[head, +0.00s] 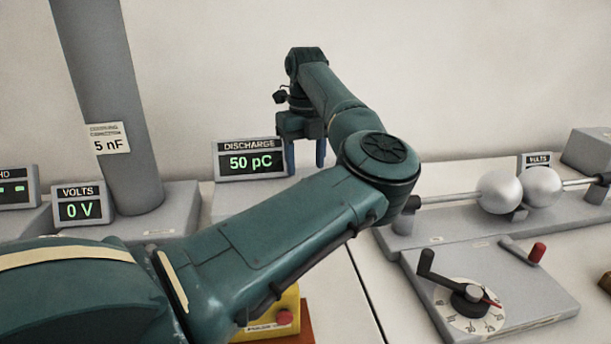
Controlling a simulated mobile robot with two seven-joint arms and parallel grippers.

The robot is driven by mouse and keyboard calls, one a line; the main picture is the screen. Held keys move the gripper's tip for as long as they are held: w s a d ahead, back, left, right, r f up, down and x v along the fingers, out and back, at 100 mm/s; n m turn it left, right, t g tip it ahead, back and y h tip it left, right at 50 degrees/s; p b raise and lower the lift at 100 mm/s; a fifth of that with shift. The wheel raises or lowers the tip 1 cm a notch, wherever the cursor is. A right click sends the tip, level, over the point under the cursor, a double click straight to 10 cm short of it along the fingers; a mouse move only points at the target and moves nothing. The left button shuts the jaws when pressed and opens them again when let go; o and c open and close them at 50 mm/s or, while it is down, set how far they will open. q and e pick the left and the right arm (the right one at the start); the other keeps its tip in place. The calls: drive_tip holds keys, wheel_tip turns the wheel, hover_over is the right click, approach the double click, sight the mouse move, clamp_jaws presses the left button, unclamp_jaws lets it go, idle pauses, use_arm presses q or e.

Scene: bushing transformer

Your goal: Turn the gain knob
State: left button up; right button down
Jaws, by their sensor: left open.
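My left arm reaches across the middle of the head view. My left gripper (305,157) points down with its two blue fingers apart. It is at the right edge of the discharge display (252,161), which reads 50 pC. The display stands on a grey box (232,199), and my arm covers much of that box. I cannot make out a gain knob; one on the box could be hidden behind my arm. No object shows between the fingers. My right gripper is not in view.
A volts display (82,205) reads 0 V beside a grey column (118,120). At right are two metal spheres (501,192) on rods and a panel with a dial (462,321), black crank and red-ended lever (537,252). A yellow box (289,303) with a red button sits below my arm.

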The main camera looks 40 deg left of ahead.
use_arm(q)
wheel_tip(320, 180, up, 9)
drive_tip(key=shift+f, duration=0.15)
idle(0.5)
